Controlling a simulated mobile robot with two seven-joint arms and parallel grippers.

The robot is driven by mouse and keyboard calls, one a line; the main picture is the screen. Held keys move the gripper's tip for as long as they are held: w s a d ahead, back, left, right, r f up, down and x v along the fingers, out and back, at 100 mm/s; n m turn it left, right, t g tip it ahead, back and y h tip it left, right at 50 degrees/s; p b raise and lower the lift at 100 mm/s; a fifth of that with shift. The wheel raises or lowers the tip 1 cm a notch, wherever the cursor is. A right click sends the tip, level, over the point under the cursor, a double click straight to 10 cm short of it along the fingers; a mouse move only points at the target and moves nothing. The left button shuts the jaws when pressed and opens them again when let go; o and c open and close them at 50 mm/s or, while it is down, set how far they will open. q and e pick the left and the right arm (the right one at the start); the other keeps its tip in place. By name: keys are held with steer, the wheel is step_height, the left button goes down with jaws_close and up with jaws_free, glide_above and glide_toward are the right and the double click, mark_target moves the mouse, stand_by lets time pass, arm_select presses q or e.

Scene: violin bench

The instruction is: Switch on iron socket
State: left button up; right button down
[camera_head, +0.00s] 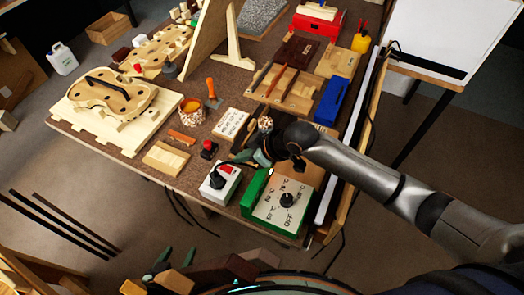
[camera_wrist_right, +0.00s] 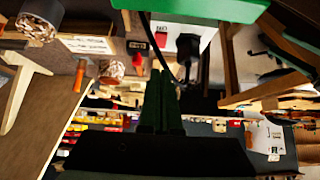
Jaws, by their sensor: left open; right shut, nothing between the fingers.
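The socket is a white box (camera_head: 220,184) near the bench's front edge, with a red switch (camera_head: 226,169) and a black plug (camera_head: 217,180) in it. In the right wrist view the red switch (camera_wrist_right: 161,40) and black plug (camera_wrist_right: 188,46) show near the top. Whether the switch is on cannot be told. My right gripper (camera_head: 243,157) is shut and empty, just behind the socket and apart from the switch as far as I can see. Its dark green fingers (camera_wrist_right: 161,95) are together in the wrist view. My left gripper (camera_head: 175,254) is open and empty, low in front of the bench.
A green box with a white dial panel (camera_head: 286,201) stands right of the socket, its knob near OFF. A small black and red item (camera_head: 208,149) lies behind the socket. A wooden block (camera_head: 166,157), a cup (camera_head: 190,109) and a violin body (camera_head: 112,93) are further left.

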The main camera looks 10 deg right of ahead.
steer(key=v, duration=0.6)
steer(key=shift+s+d, duration=0.3)
steer(key=shift+d, duration=0.3)
steer(key=shift+f, duration=0.1)
